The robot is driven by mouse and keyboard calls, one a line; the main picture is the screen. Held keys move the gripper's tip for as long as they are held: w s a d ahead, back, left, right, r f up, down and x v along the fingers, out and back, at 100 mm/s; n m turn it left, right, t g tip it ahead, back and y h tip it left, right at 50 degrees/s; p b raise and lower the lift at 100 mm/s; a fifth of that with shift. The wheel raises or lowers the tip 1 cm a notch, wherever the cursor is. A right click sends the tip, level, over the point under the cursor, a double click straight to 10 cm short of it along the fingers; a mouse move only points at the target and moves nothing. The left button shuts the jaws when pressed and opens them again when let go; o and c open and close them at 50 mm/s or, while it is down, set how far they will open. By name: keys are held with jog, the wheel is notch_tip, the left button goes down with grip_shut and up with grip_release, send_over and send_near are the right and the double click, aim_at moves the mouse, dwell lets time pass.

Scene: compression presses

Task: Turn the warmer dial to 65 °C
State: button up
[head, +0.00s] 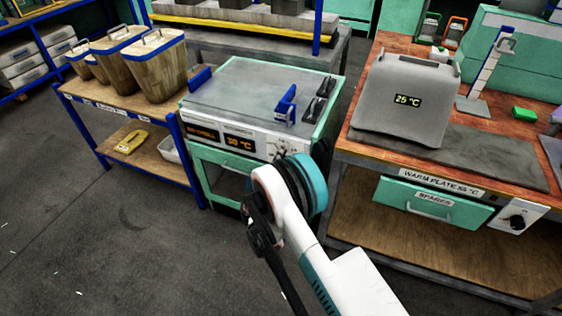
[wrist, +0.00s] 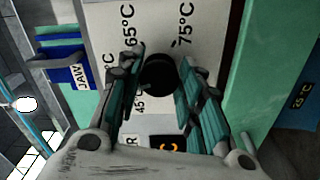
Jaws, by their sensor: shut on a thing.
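The warmer (head: 207,162) is a grey and green cabinet with a white front panel. Its orange display (head: 239,141) reads 30 °C. The black round warmer dial (wrist: 157,75) shows in the wrist view, with printed marks 65 °C (wrist: 129,25) and 75 °C (wrist: 183,25) around it. My gripper (wrist: 160,62) is shut on the dial, one finger on each side. The dial's pointer cannot be made out. In the head view my arm hides the dial and my fingers.
A blue stand (head: 287,104) and dark clamps are on the warmer's top. On the right bench, a grey case (head: 405,97) reads 25 °C, and another black knob (head: 516,221) sits below the bench top. Wooden bins (head: 158,68) stand at left.

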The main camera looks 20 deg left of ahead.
jog(key=shift+a+f+m, duration=0.1)
jog(key=shift+f+m, duration=0.05)
jog(key=shift+m, duration=3.55)
jog(key=shift+f+m, duration=0.15)
jog(key=shift+m, duration=3.55)
jog(key=o, duration=1)
jog(key=shift+o, duration=0.2)
jog(key=shift+r, duration=0.15)
notch_tip(320, 180, up, 10)
jog(key=shift+f, duration=0.1)
